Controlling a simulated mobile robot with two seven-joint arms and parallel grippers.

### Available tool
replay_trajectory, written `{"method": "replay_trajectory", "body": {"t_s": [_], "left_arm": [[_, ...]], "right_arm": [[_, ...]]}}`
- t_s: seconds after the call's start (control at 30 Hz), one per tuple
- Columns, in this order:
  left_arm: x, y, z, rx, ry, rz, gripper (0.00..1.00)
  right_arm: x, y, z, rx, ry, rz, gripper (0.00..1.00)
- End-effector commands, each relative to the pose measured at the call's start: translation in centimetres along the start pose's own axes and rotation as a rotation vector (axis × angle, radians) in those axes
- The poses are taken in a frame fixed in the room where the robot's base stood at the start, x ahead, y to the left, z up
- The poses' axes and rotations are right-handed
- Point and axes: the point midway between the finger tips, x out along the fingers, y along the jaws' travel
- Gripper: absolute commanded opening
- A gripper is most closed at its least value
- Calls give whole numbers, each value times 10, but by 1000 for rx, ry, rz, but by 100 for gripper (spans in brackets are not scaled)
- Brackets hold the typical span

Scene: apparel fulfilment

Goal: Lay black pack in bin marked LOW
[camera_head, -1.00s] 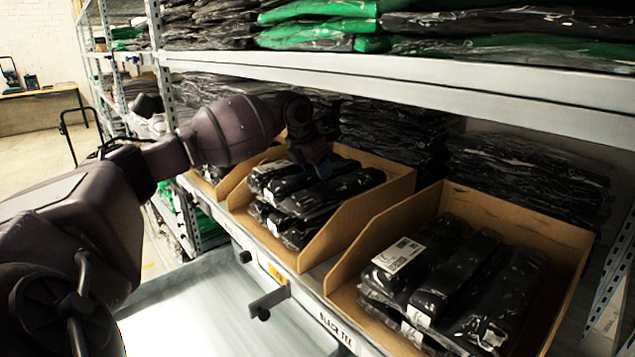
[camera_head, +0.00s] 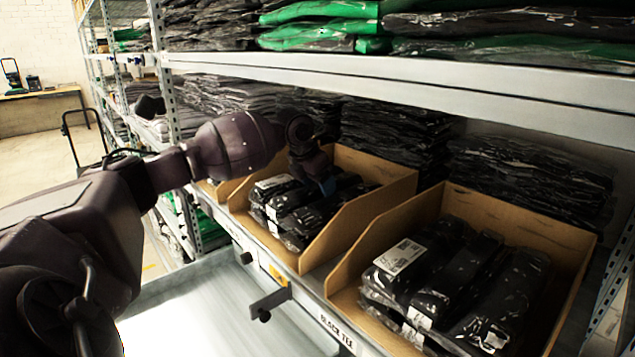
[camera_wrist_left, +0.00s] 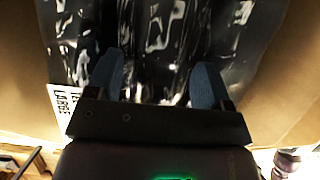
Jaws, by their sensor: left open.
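Black packs (camera_head: 298,214) in clear plastic lie in the middle cardboard bin (camera_head: 345,232) on the shelf. My left gripper (camera_head: 327,184) is inside that bin, over the packs, with its blue fingertips low among them. In the left wrist view, its fingers (camera_wrist_left: 157,82) are spread apart with shiny black packs (camera_wrist_left: 150,40) beyond and between them. A white label there reads partly "LARGE". Whether the fingers touch a pack is hard to tell. More black packs (camera_head: 447,285) fill the right-hand bin (camera_head: 565,240). I can read no LOW mark. My right gripper is out of view.
A metal shelf (camera_head: 400,85) with black and green packs runs close above the bins. The shelf edge carries a "BLACK TEE" label (camera_head: 336,331). A pale grey tray (camera_head: 205,305) lies below in front. A shelf upright (camera_head: 172,120) stands behind my arm.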

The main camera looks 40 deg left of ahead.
Motion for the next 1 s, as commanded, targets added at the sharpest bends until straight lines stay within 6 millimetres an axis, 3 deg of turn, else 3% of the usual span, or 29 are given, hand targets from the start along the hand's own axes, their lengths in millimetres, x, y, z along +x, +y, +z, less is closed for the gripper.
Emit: {"method": "replay_trajectory", "body": {"t_s": [0.27, 0.53, 1.0], "left_arm": [[-10, 0, 1, 0, -2, 0, 74], [-59, 1, 1, 2, -4, 3, 74], [-74, 0, -46, 1, 1, 2, 74]], "right_arm": [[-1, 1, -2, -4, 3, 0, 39], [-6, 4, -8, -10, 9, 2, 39], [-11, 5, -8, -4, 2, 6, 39]]}}
